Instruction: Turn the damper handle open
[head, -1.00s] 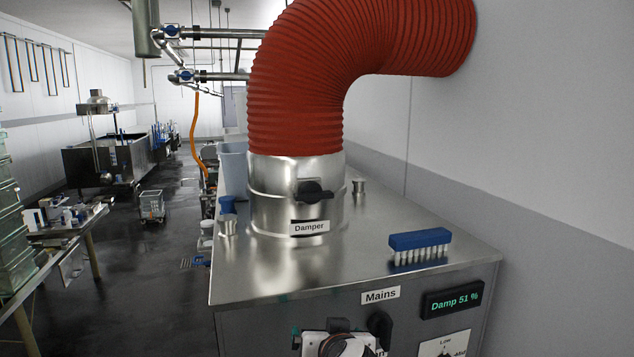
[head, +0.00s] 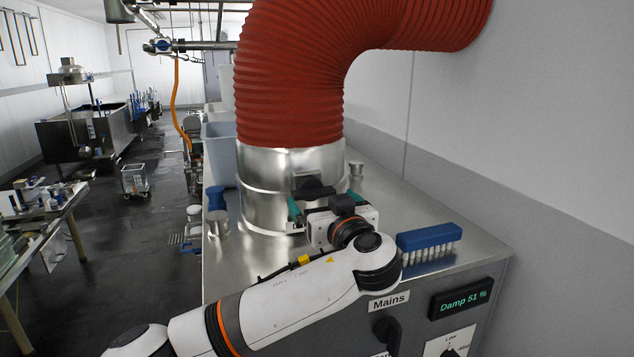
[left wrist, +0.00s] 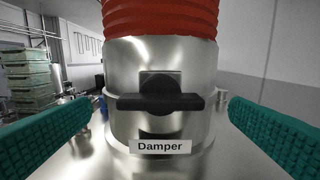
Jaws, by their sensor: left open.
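The black damper handle (head: 313,187) sits on the front of the shiny metal damper collar (head: 262,190), below the red duct. In the left wrist view the handle (left wrist: 160,102) is a bar lying level, above the "Damper" label (left wrist: 160,147). My left gripper (head: 323,203) is open in front of the collar, its teal fingers spread. In the left wrist view the fingers stand to either side of the handle, apart from it. In the head view my gripper hides the label. My right gripper is not in view.
The red corrugated duct (head: 292,85) rises from the collar. A blue brush (head: 428,238) lies on the metal cabinet top, right of my left wrist. A display (head: 461,298) on the cabinet front reads "Damp 51 %". A black knob (head: 388,332) is below the "Mains" label.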

